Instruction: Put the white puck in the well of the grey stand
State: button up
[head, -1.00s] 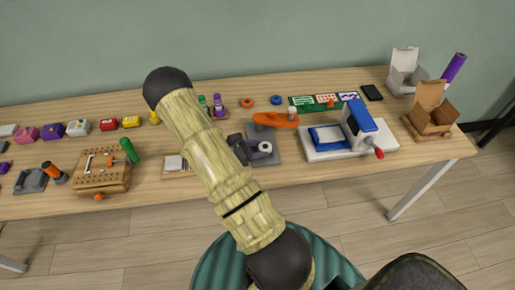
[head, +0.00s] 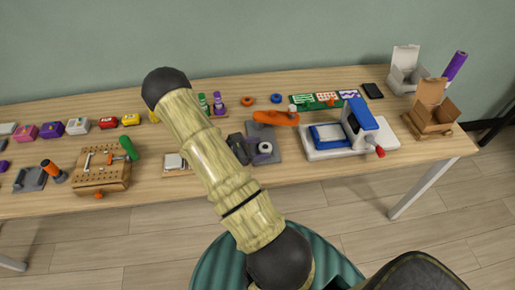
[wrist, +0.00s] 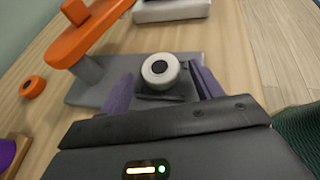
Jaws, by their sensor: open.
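The white puck (wrist: 160,70), with a dark centre, sits at the dark block (wrist: 167,92) on the grey stand (wrist: 95,90). I cannot tell whether it is fully down in the well. The stand's orange arm (wrist: 88,38) reaches out to the left of the puck in the wrist view. In the head view the stand (head: 290,153) is partly hidden by my gripper.
A blue and white press (head: 335,138) stands right of the stand. Orange (head: 247,100) and blue (head: 277,99) rings lie behind. Open boxes (head: 432,108) stand far right.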

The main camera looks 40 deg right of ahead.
jog(key=v, duration=1.2)
jog(key=shift+r+b, duration=0.3)
jog(key=shift+b, duration=0.1)
jog(key=shift+s+a+r, duration=0.15)
jog(key=shift+r, duration=0.05)
jog(key=s+a+r+m+t+y, duration=0.6)
jog(key=s+a+r+m+y, duration=0.4)
jog(key=a+r+m+y, duration=0.2)
jog(key=a+r+m, duration=0.2)
jog(key=shift+a+m+y, duration=0.3)
jog(key=shift+a+y, duration=0.05)
jog(key=shift+y, duration=0.05)
